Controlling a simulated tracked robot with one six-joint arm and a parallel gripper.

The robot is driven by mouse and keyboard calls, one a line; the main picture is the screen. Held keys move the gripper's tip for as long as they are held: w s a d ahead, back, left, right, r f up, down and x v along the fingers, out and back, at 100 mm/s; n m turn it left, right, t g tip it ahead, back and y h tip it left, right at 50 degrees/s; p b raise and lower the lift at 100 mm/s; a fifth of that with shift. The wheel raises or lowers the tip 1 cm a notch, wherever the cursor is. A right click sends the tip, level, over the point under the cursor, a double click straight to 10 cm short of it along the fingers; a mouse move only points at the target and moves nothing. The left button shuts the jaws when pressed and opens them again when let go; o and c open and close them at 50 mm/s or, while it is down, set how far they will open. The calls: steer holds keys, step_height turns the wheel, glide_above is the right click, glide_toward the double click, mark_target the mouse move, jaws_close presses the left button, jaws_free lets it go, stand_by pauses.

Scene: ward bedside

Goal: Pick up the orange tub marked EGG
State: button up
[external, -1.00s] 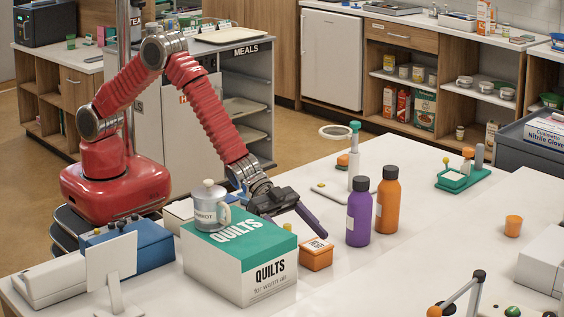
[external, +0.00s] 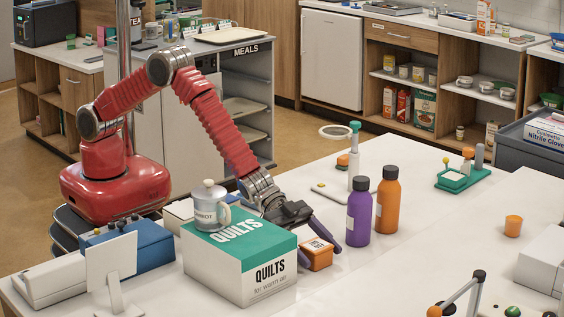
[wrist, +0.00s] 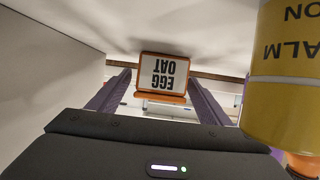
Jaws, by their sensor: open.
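The small orange tub (external: 318,258) stands on the white table, just right of the quilts box in the external view. In the wrist view the tub (wrist: 162,98) shows a white label reading EGG and OAT, upside down. My gripper (external: 320,248) is open and low over the table, angled down at the tub. Its purple fingers lie on either side of the tub in the wrist view, with gaps showing.
The green and white quilts box (external: 268,270), with a grey mug (external: 208,208) on top, stands close left of my gripper. Purple (external: 359,216) and orange (external: 387,205) bottles stand to the right. A yellow container (wrist: 285,70) is close at right in the wrist view.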

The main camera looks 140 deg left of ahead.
mark_target(316, 245)
steer(key=shift+c, duration=0.4)
steer(key=c, duration=1.2)
steer(key=shift+r, duration=0.15)
step_height(316, 245, up, 10)
steer(key=shift+f, duration=0.1)
stand_by(0.4)
